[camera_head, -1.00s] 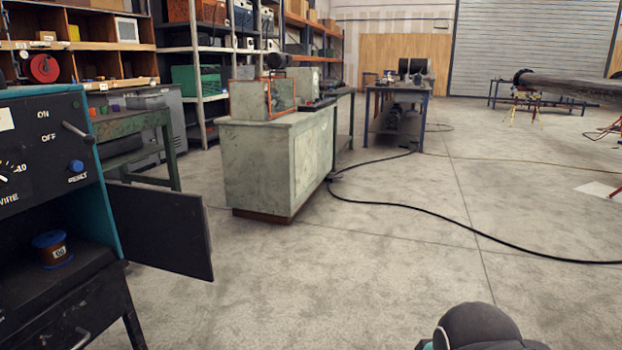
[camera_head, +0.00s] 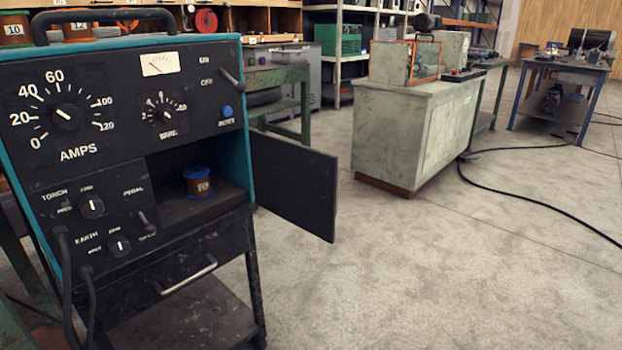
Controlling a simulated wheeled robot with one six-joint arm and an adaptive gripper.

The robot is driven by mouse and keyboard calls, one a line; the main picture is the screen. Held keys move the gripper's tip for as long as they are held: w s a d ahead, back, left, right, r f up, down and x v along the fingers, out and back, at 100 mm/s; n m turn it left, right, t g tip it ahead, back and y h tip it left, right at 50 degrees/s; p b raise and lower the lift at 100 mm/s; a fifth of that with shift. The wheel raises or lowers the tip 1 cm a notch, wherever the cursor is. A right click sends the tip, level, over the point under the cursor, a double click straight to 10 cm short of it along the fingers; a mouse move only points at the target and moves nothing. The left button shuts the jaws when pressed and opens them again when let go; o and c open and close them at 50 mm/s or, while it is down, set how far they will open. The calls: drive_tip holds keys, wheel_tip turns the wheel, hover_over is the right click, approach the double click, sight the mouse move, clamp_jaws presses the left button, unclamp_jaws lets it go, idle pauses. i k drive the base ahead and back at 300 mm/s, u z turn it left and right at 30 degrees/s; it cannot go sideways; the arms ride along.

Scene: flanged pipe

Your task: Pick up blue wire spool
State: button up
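The blue wire spool (camera_head: 198,183) has blue flanges, copper-coloured wire and a white label. It stands upright inside the open compartment of a teal and black welding machine (camera_head: 120,110). The compartment's black door (camera_head: 293,185) hangs open to the right. My gripper is not in view.
The welder stands on a black cart (camera_head: 185,285) with a drawer. A pale green cabinet (camera_head: 420,140) stands to the right, and a green workbench (camera_head: 285,78) is behind the welder. A black cable (camera_head: 545,204) lies on the floor. Concrete floor is clear in the right foreground.

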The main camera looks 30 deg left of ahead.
sight(197, 178)
drive_tip(key=u, duration=0.05)
drive_tip(key=i, duration=2.25)
drive_tip(key=u, duration=3.4)
